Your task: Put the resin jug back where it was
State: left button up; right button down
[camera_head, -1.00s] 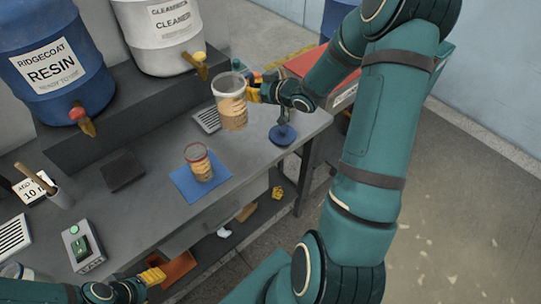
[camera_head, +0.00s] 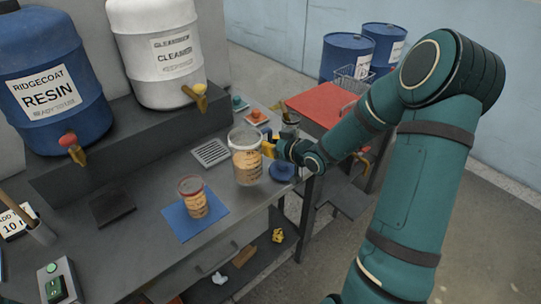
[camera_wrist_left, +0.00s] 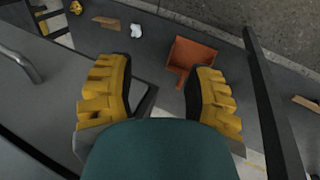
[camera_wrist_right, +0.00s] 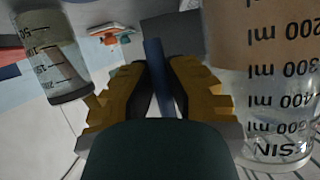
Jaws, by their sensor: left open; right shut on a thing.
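The resin jug (camera_head: 246,164) is clear with a light brown fill. Its side reads RESIN with ml marks in the right wrist view (camera_wrist_right: 275,100). My right gripper (camera_head: 268,149) is shut on it from the right side, with a blue strip between the fingers (camera_wrist_right: 160,80). The jug is upright over the bench's right part; I cannot tell whether its base touches. A smaller red-rimmed cup (camera_head: 194,201) stands on a blue mat (camera_head: 178,222). My left gripper (camera_wrist_left: 160,95) is open and empty in its wrist view, outside the head view.
A slotted grate (camera_head: 211,152) and a dark square pad (camera_head: 112,207) lie on the bench. The resin drum (camera_head: 45,80) and cleaner drum (camera_head: 155,60) stand on a raised shelf with taps. A blue round base (camera_head: 282,173) is right of the jug. A red-topped cart (camera_head: 320,103) stands beyond.

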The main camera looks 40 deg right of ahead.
jog(key=shift+f+b, duration=0.35)
jog(key=shift+f, duration=1.25)
jog(key=shift+r, duration=0.1)
jog(key=shift+f, duration=0.2)
jog(key=c, duration=1.1)
grip_release()
